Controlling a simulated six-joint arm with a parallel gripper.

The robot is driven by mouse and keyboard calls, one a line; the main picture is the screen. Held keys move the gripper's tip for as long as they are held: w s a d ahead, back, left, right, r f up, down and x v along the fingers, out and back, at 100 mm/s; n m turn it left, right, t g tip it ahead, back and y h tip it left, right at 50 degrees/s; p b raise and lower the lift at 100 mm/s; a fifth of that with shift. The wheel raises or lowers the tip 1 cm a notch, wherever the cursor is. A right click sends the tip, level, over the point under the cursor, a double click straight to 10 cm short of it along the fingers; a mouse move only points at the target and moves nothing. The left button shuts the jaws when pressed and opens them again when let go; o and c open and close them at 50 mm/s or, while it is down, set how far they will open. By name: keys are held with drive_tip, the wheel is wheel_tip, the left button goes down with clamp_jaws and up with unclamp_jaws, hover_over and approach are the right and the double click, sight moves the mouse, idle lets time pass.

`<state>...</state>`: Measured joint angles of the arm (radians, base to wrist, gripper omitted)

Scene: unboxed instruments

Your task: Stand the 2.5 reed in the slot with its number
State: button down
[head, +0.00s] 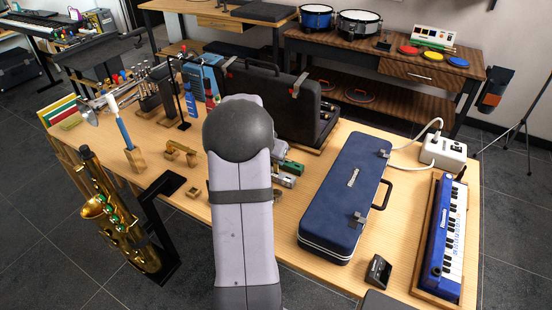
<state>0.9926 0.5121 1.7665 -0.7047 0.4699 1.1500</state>
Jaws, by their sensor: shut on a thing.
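My own arm fills the middle of the head view and hides the part of the table behind it. I cannot make out the 2.5 reed or any numbered slot. Small wooden pieces (193,192) lie just left of my arm, partly covered by it, too small to read.
A blue instrument case (342,200) lies right of my arm, with a blue keyboard (449,240) beyond it. An open black case (272,105) stands behind. A saxophone (115,215) is on a stand at the left front. Bare table shows between the blue case and keyboard.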

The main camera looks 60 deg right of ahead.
drive_tip(key=shift+f+b, duration=0.3)
drive_tip(key=shift+b, duration=0.6)
idle(0.9)
drive_tip(key=shift+f+b, duration=1.25)
drive_tip(key=shift+b, duration=0.3)
idle(1.1)
idle(0.4)
drive_tip(key=c, duration=1.7)
unclamp_jaws()
drive_tip(key=shift+v, duration=3.7)
